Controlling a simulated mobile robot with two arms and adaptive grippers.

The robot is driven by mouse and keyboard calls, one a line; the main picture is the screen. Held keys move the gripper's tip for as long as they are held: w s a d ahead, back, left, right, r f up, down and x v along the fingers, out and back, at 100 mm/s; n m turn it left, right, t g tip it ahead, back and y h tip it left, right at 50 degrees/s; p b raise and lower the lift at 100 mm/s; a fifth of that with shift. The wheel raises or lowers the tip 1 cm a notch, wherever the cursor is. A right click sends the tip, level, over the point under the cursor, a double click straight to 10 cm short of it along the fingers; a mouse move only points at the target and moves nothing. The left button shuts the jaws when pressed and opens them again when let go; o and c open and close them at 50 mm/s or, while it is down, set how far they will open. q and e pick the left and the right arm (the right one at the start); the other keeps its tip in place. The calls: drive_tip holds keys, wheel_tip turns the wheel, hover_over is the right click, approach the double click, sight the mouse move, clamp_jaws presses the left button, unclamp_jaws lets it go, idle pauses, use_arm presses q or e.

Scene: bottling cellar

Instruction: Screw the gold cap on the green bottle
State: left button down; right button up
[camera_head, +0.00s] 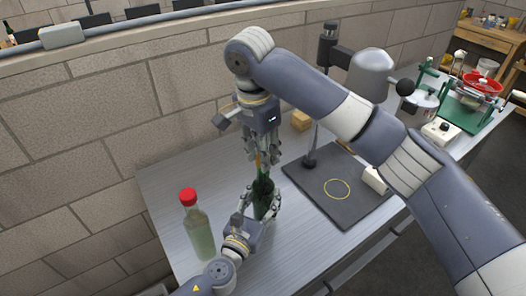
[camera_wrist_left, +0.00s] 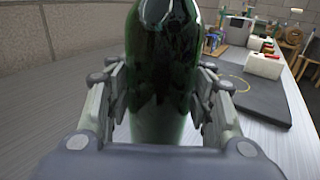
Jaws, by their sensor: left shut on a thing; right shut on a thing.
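The dark green bottle (camera_head: 262,187) stands upright over the grey table. My left gripper (camera_head: 262,208) is shut around its body from the near side. In the left wrist view the bottle (camera_wrist_left: 160,80) fills the middle, with a finger pressed on each side; its top is cut off. My right gripper (camera_head: 262,163) points straight down directly above the bottle and is shut. A small gold-orange patch, the gold cap (camera_head: 258,160), shows between its fingers, mostly hidden. I cannot tell whether the cap touches the bottle's mouth.
A pale bottle with a red cap (camera_head: 198,232) stands on the table (camera_head: 165,186) to the left. A dark mat (camera_head: 365,207) with a yellow ring and a black-and-grey stand lies to the right. A small wooden block (camera_head: 300,120) is behind. My right arm spans the upper right.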

drive_tip(key=m, duration=0.6)
drive_tip(key=shift+w+d+g, duration=0.1)
drive_tip(key=shift+w+g, duration=0.1)
drive_tip(key=shift+g, duration=0.1)
drive_tip(key=m, duration=0.3)
drive_tip(key=shift+m, duration=0.4)
drive_tip(key=shift+o, duration=0.3)
drive_tip(key=m, duration=0.3)
drive_tip(key=shift+w+m+g, duration=0.15)
drive_tip(key=shift+m+g, duration=0.25)
drive_tip(key=o, duration=0.6)
drive_tip(key=shift+o, duration=0.2)
drive_tip(key=shift+r, duration=2.25)
